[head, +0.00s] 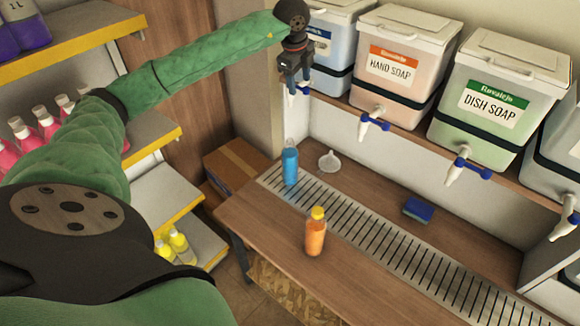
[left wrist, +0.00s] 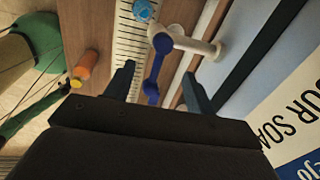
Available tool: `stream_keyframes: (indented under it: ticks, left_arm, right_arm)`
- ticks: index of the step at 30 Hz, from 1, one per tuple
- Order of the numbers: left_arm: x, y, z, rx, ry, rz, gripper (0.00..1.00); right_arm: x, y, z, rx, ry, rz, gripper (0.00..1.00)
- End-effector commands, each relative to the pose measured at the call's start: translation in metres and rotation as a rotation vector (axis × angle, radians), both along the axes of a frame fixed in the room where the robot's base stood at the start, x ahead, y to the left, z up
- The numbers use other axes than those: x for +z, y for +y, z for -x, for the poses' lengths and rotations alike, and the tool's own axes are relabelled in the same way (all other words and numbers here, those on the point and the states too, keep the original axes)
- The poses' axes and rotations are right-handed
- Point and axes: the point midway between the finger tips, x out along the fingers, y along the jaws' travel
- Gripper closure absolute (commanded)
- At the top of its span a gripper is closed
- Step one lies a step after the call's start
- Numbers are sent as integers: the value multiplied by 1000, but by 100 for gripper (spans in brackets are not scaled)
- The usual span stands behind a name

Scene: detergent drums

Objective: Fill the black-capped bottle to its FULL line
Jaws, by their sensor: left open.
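A blue bottle (head: 290,163) with a clear upper part stands upright at the left end of the drain grate. It also shows in the left wrist view (left wrist: 143,10) beside the tap's spout. I see no black cap on it or elsewhere. My left gripper (head: 295,84) is open at the tap of the blue drum (head: 334,45). In the left wrist view, the tap's blue lever (left wrist: 155,75) lies between the spread fingers, with no clear contact. The white tap body (left wrist: 195,45) is just beyond. An orange bottle (head: 315,235) with a yellow cap stands in front of the grate.
A white funnel (head: 329,161) and a blue sponge (head: 418,209) lie behind the grate (head: 400,258). The hand soap drum (head: 392,60) and dish soap drum (head: 490,100) stand on the shelf, taps overhanging. Side shelves at left hold several bottles. The front right counter is clear.

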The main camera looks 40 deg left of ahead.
Motion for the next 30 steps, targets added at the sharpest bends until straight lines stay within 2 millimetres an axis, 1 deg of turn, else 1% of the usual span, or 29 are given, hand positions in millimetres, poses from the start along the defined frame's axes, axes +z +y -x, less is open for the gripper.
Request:
stream_keyframes:
  ticks: [7,11,17,27,30]
  left_arm:
    - [10,0,1,0,-1,0,45]
    - [16,0,2,0,-1,-1,45]
    - [26,0,3,0,-1,0,45]
    - [42,0,5,0,0,0,45]
    - [44,0,6,0,0,0,45]
  right_arm:
    - [2,-3,9,1,8,2,46]
    - [3,-3,10,1,9,3,46]
    - [6,-3,6,1,6,2,46]
    - [12,-1,-6,0,-5,1,46]
    - [13,-1,-8,0,-7,0,46]
